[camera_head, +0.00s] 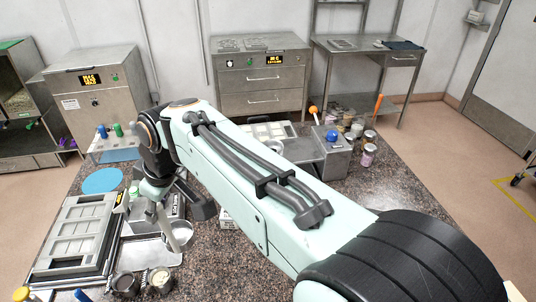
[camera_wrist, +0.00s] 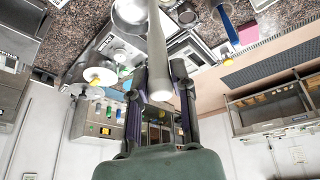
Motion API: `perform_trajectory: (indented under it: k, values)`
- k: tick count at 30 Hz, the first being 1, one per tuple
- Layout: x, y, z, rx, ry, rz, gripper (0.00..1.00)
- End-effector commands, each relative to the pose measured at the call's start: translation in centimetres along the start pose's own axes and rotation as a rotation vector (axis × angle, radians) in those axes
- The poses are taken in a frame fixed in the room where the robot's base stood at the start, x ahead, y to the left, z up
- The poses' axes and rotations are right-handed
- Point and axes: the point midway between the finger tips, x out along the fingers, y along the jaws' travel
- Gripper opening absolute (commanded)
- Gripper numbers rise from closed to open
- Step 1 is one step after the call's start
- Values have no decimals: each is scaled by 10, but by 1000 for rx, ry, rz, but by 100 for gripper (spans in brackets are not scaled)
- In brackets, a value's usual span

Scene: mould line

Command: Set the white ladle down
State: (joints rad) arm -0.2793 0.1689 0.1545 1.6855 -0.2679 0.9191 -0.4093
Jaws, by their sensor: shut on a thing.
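My gripper (camera_wrist: 160,82) is shut on the pale handle of the white ladle (camera_wrist: 157,55), which runs between the fingers in the wrist view. In the head view my gripper (camera_head: 157,192) is over the left part of the speckled worktop (camera_head: 225,262). The ladle (camera_head: 168,228) hangs tilted below it. Its lower end is close to a round metal bowl (camera_head: 182,231) and a shiny metal tray (camera_head: 148,252). I cannot tell whether the ladle touches either.
A grey framed mould panel (camera_head: 75,235) lies left of the tray. A blue disc (camera_head: 103,180) lies behind. Several jars (camera_head: 368,153) and a metal box (camera_head: 325,160) stand at the back right. My arm hides the middle of the worktop.

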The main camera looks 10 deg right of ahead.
Motion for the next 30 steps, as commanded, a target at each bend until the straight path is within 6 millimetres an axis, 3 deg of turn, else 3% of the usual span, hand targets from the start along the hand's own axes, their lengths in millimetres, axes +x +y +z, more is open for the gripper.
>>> perform_trajectory:
  k: [8, 11, 14, 18, 21, 24, 30]
  values:
    - [-11, 59, 37, 169, -10, 64, 0]
    - [-19, 90, 62, 268, -15, 102, 0]
    - [-32, 126, 98, 393, -22, 149, 0]
    - [-57, 174, 166, 599, -30, 230, 0]
    - [-77, 198, 218, 744, -37, 285, 0]
    - [-94, 212, 262, 859, -41, 330, 0]
    - [-117, 221, 318, 1004, -46, 387, 0]
